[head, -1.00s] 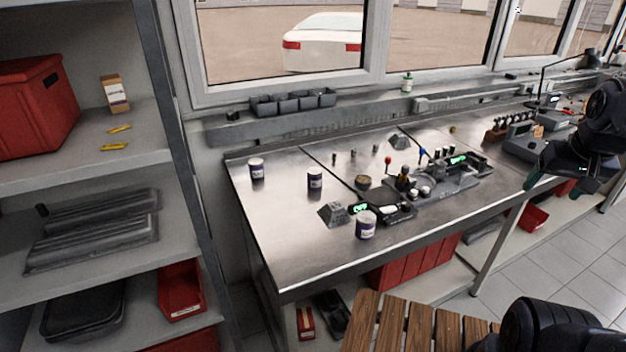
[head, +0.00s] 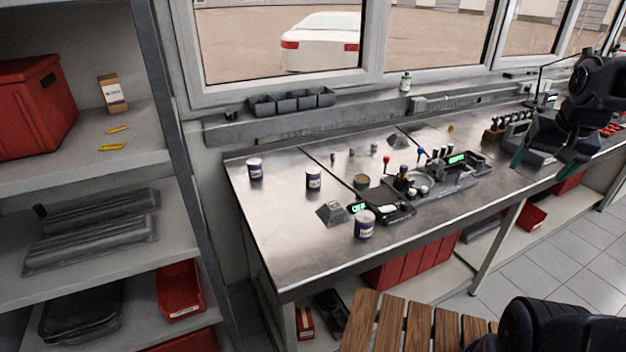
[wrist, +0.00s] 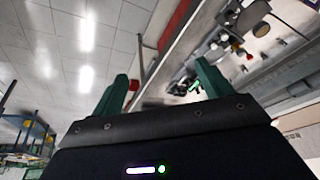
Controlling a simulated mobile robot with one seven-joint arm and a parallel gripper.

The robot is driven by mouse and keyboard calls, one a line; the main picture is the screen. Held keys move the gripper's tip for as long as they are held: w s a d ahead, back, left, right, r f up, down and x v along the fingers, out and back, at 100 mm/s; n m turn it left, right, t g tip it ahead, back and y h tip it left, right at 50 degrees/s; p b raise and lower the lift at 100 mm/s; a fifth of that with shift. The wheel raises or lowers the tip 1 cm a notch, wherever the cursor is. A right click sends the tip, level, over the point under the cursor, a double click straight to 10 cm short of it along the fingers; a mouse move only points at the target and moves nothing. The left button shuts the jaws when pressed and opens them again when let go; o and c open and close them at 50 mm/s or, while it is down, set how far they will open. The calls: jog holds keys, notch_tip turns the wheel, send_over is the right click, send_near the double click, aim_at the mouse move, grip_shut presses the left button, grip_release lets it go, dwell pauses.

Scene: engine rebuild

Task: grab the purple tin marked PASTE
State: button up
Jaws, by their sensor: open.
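Three small white tins with dark purple label bands stand upright on the metal workbench (head: 275,235) in the head view. One tin (head: 255,169) is at the far left, one tin (head: 313,179) is to its right, and one tin (head: 364,224) is nearer the front edge. Their lettering is too small to read, so I cannot tell which is marked PASTE. My gripper (head: 542,160) is at the right of the head view, open and empty, well away from the tins. Its green fingers (wrist: 158,90) stand apart in the wrist view, with nothing between them.
Grey bins (head: 292,102) line the back ledge. A wooden slatted seat (head: 400,325) is in front. The bench's left front is clear.

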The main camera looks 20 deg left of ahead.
jog(key=w+a+r+m+g, duration=0.15)
jog(key=w+a+m, duration=0.25)
jog(key=w+a, duration=0.75)
jog(key=w+a+f+m+g, duration=0.1)
jog(key=w+a+f+m, duration=0.25)
jog(key=w+a, duration=0.9)
jog(key=m+g, duration=0.2)
jog(key=m, duration=0.5)
send_near(312, 178)
jog(key=w, duration=0.1)
jog(key=w+a+f, duration=0.1)
jog(key=shift+w, duration=0.25)
jog(key=shift+s+a+f, duration=0.1)
jog(key=shift+a+f, duration=0.1)
jog(key=shift+f, duration=0.25)
jog(key=shift+d+f, duration=0.15)
jog(key=shift+f, duration=5)
jog(key=c, duration=1.3)
jog(key=shift+o, duration=0.2)
jog(key=shift+r, duration=0.1)
